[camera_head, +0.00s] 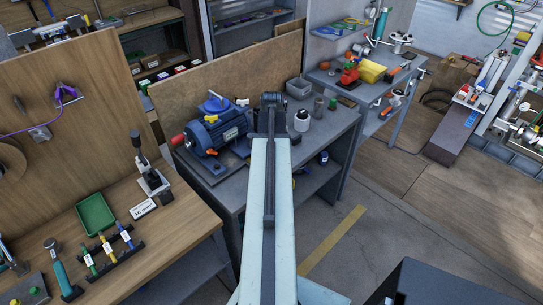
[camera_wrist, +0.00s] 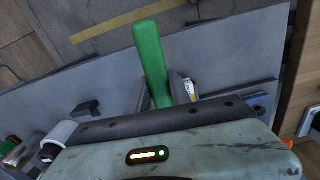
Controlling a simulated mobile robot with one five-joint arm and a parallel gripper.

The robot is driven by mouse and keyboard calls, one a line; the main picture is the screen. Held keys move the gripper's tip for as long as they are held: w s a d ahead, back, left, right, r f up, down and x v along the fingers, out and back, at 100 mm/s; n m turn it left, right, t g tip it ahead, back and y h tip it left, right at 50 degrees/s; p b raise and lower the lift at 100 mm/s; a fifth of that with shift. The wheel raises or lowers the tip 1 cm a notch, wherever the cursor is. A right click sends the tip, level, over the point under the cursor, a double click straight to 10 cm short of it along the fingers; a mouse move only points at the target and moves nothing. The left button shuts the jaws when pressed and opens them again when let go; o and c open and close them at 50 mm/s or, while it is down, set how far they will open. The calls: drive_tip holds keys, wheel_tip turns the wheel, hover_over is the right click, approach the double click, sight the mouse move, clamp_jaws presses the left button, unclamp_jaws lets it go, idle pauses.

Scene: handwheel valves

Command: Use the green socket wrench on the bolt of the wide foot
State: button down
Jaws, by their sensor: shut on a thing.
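A green handle (camera_wrist: 150,50), which I take for the green socket wrench, stands up between the fingers of my gripper (camera_wrist: 160,93) in the wrist view. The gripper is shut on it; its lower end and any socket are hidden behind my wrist. In the head view my own arm covers the gripper and the wrench. A blue motor (camera_head: 218,131) sits on a dark base plate (camera_head: 212,178) on the grey bench, left of my arm. I cannot make out the wide foot or its bolt for certain.
The grey bench (camera_head: 328,128) also bears a white-bodied jar (camera_head: 302,120) and a grey bin (camera_head: 299,88). On the wooden bench at left stand a green tray (camera_head: 95,215) and a rack (camera_head: 114,256) of colored-handled tools.

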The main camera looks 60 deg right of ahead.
drive_tip(key=shift+r, duration=0.25)
idle(0.3)
drive_tip(key=shift+d+r+p, duration=0.1)
drive_tip(key=shift+r+p, duration=0.1)
drive_tip(key=shift+p, duration=0.25)
drive_tip(key=shift+w+a+m, duration=0.25)
drive_tip(key=shift+a+m, duration=0.25)
drive_tip(key=shift+a, duration=0.05)
